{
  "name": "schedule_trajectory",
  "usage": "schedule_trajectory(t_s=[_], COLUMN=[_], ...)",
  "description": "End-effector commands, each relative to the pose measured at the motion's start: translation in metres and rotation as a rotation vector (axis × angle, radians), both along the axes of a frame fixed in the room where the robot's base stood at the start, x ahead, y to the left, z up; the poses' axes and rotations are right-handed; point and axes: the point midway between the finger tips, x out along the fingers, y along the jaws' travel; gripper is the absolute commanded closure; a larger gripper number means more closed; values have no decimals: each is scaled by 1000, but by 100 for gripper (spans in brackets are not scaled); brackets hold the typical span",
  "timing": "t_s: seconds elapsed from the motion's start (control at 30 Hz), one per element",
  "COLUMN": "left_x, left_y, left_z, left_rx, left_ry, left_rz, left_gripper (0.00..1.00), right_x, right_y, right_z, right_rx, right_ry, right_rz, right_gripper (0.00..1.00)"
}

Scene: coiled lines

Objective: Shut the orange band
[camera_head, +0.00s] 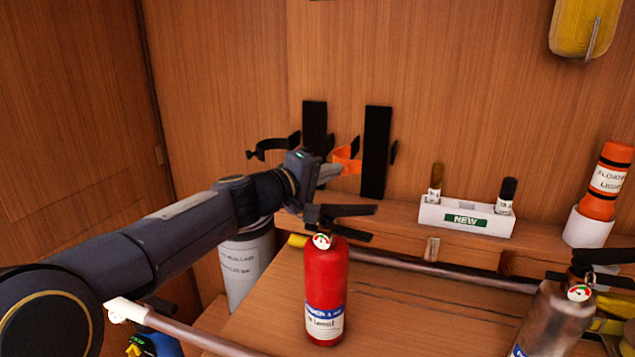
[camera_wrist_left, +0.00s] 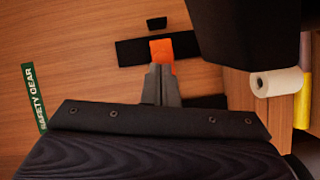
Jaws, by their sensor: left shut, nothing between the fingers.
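The orange band (camera_head: 347,160) sticks out to the left of the right-hand black wall plate (camera_head: 376,152). Its near part is partly hidden by my left gripper, so I cannot tell whether its loop is closed. My left gripper (camera_head: 334,172) is shut and empty, with its fingertips right at the band. In the left wrist view the band (camera_wrist_left: 161,49) shows just past the shut fingertips (camera_wrist_left: 161,70), overlapping them; contact cannot be told. My right gripper is not in view.
A black band (camera_head: 270,146) on a second wall plate (camera_head: 314,126) is to the left. A red extinguisher (camera_head: 325,290) stands below my left wrist. A white holder (camera_head: 466,216) and an orange float light (camera_head: 605,180) are on the shelf to the right.

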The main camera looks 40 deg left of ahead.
Motion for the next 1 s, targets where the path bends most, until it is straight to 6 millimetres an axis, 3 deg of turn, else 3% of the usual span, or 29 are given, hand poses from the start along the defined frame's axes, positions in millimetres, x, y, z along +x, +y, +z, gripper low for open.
schedule_trajectory(t_s=[0.1,0.4,1.0], left_x=[3,7,8], left_y=[-9,-20,-19], left_z=[-2,0,2], left_rx=[0,0,1], left_ry=[-3,0,0], left_rz=[-2,0,0], left_gripper=[100,100,100], right_x=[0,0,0], right_y=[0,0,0], right_z=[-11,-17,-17], right_rx=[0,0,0], right_ry=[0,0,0], right_rz=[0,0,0], right_gripper=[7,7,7])
